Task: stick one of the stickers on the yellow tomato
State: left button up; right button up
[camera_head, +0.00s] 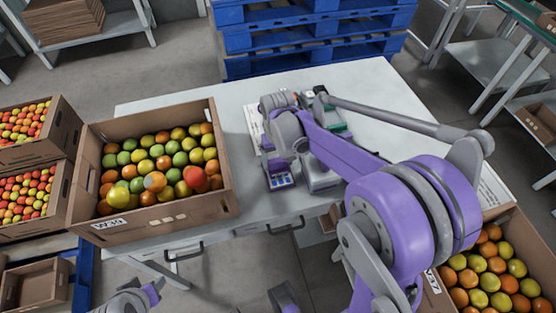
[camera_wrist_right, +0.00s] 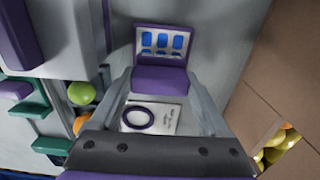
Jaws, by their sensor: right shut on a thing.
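My right gripper (camera_head: 277,166) is over the front part of the table. Its purple fingertips also show in the right wrist view (camera_wrist_right: 160,79). They are shut on a small white sheet of blue stickers (camera_wrist_right: 162,41), which sticks out past the tips; the sheet also shows in the head view (camera_head: 280,182). In the right wrist view a yellow-green tomato (camera_wrist_right: 82,93) lies left of the gripper, apart from it, with an orange one (camera_wrist_right: 80,123) near it. My right arm hides much of the table behind it. My left gripper (camera_head: 153,292) is low at the front, off the table.
An open box of mixed tomatoes (camera_head: 160,222) stands at the table's left. Another tomato box (camera_head: 440,295) stands at lower right. Blue pallets (camera_head: 310,40) are behind. The table (camera_head: 235,112) has bare room beside the left box.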

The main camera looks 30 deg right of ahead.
jog(key=shift+f+b, duration=0.4)
jog(key=shift+f, duration=0.2)
dwell(1.3)
jog(key=shift+r+p, duration=2.5)
jog(key=shift+r, duration=1.1)
jog(key=shift+f, duration=0.1)
